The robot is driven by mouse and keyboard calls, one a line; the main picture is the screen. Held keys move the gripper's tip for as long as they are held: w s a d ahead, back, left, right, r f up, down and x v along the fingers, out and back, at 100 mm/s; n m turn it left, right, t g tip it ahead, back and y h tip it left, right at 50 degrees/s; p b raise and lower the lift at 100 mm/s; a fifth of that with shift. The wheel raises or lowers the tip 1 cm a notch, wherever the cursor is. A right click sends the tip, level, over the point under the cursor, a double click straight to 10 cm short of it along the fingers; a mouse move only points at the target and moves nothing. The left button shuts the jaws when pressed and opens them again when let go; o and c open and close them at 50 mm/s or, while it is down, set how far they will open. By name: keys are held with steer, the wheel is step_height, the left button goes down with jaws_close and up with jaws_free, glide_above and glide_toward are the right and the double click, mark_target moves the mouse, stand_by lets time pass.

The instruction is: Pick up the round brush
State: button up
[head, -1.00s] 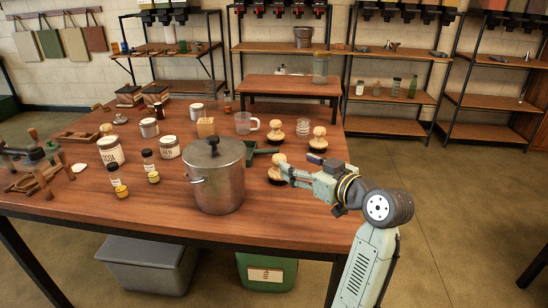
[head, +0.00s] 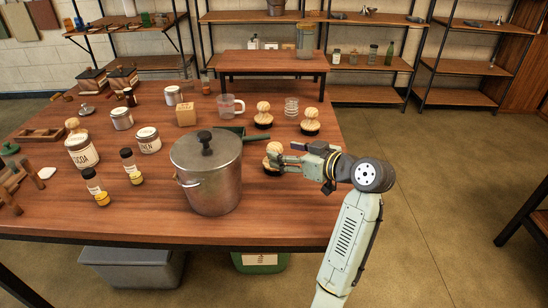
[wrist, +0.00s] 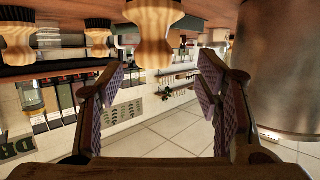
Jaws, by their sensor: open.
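Three round brushes with knobbed pale wooden handles and dark bristles stand on the wooden table (head: 110,215) in the head view. The nearest brush (head: 272,148) is right of the metal pot, partly covered by my gripper (head: 285,160). The other two are the back left brush (head: 263,108) and the back right brush (head: 310,114). My gripper is open and empty. The wrist view appears upside down. There, a brush handle (wrist: 154,42) shows ahead, between the open fingers (wrist: 163,78), and I see no contact. Two more brushes show at the upper left.
The large lidded pot (head: 207,178) stands close left of my gripper; it fills the right of the wrist view (wrist: 285,70). A glass mug (head: 230,106) and a glass jar (head: 291,107) stand behind. Jars and bottles crowd the left; the table's right edge is near.

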mark_target(279, 148)
steer(key=p+x, duration=0.1)
steer(key=x, duration=0.1)
steer(key=p+x, duration=0.1)
steer(key=x, duration=0.2)
steer(key=shift+w, duration=0.5)
steer(key=shift+c, duration=0.4)
steer(key=c, duration=1.1)
steer(key=shift+r, duration=0.1)
steer(key=shift+c, duration=0.2)
